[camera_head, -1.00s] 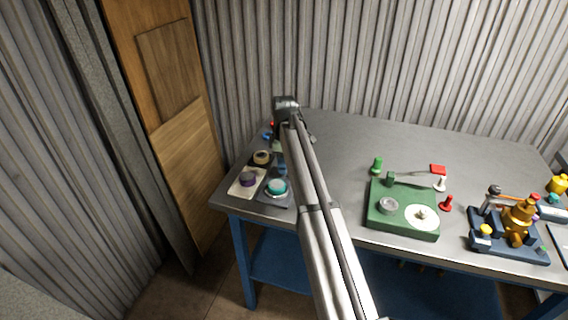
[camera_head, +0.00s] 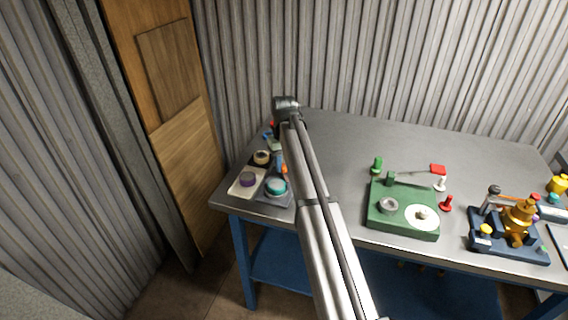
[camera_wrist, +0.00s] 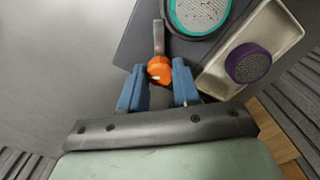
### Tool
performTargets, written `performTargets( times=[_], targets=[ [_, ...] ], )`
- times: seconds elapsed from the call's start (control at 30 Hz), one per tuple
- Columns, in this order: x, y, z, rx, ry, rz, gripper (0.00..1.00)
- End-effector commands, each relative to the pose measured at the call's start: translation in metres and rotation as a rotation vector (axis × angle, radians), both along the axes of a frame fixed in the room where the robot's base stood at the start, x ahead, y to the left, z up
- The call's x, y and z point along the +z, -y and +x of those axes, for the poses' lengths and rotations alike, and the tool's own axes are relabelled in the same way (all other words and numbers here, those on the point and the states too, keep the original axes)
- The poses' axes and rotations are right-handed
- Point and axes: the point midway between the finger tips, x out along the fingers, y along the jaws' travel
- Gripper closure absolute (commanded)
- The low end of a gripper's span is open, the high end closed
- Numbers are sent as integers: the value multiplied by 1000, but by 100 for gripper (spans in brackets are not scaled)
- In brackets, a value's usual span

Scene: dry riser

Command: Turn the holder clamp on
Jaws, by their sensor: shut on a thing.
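The holder clamp's lever is a short grey bar with an orange knob (camera_wrist: 159,70) in the wrist view. In the head view the orange knob (camera_head: 284,169) shows as a small spot left of my arm, above the teal piece (camera_head: 276,187). My arm hides part of the clamp there.
A cream tray (camera_head: 237,190) with a purple piece (camera_head: 247,179) lies left of the teal piece. A green device (camera_head: 390,222) with a red-tipped lever and a navy fixture (camera_head: 510,247) stand to the right. The table's back middle is clear.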

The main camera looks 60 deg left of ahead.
Motion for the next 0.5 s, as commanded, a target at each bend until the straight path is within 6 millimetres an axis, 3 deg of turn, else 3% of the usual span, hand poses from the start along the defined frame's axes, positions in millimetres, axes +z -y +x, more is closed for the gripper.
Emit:
performTargets(
  times=[0.5],
  targets=[
    [0, 0, 0, -420, 0, 0, 99]
  ],
)
